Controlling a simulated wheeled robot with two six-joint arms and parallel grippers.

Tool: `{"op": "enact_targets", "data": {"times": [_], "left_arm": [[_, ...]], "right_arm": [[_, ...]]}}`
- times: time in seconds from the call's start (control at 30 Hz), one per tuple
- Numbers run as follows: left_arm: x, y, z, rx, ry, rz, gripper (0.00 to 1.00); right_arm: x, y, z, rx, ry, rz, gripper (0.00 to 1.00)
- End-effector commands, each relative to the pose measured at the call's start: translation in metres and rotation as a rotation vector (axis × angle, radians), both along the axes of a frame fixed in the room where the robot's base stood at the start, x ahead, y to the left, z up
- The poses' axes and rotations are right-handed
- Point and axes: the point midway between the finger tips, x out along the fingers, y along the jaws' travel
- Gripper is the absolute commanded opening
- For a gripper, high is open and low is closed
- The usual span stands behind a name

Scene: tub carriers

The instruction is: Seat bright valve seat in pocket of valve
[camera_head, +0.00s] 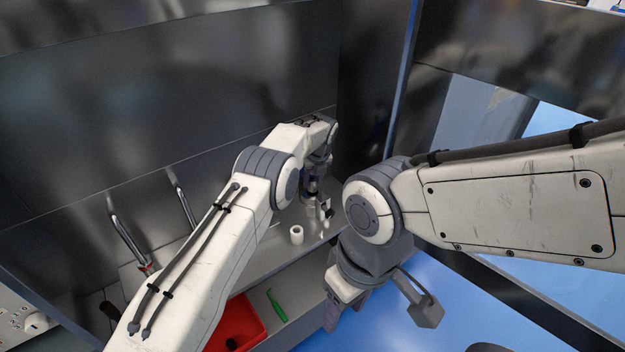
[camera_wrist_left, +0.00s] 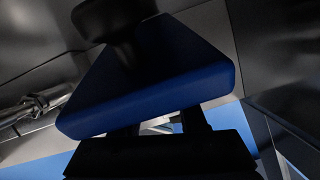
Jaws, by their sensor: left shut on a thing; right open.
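My left gripper (camera_head: 325,208) is over the shelf near its back corner, small and partly covered by its own wrist. In the left wrist view its fingers (camera_wrist_left: 160,124) reach a large dark blue block (camera_wrist_left: 150,85) with a black part on top; the grip itself is hidden. A bit of blue also shows by the wrist in the head view (camera_head: 309,182). A small white hollow cylinder (camera_head: 297,235) stands upright on the shelf, left of and apart from the left gripper; I cannot tell whether it is the valve seat. My right gripper (camera_head: 380,312) is open and empty, in front of the shelf.
The grey shelf (camera_head: 262,262) is bounded by dark metal walls. A red tray (camera_head: 240,322) and a green tool (camera_head: 276,306) lie on a lower level in front. Two metal bars (camera_head: 128,240) stand at the left. Blue floor (camera_head: 480,305) is open at the right.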

Motion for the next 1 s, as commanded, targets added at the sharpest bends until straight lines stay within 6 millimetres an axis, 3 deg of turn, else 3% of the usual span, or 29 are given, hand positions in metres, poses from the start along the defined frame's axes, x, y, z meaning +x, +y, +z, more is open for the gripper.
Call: {"op": "enact_targets", "data": {"times": [1.0], "left_arm": [[0.001, 0.000, -0.020, -0.001, -0.003, -0.001, 0.00]], "right_arm": [[0.000, 0.000, -0.016, 0.000, 0.000, 0.000, 0.54]]}}
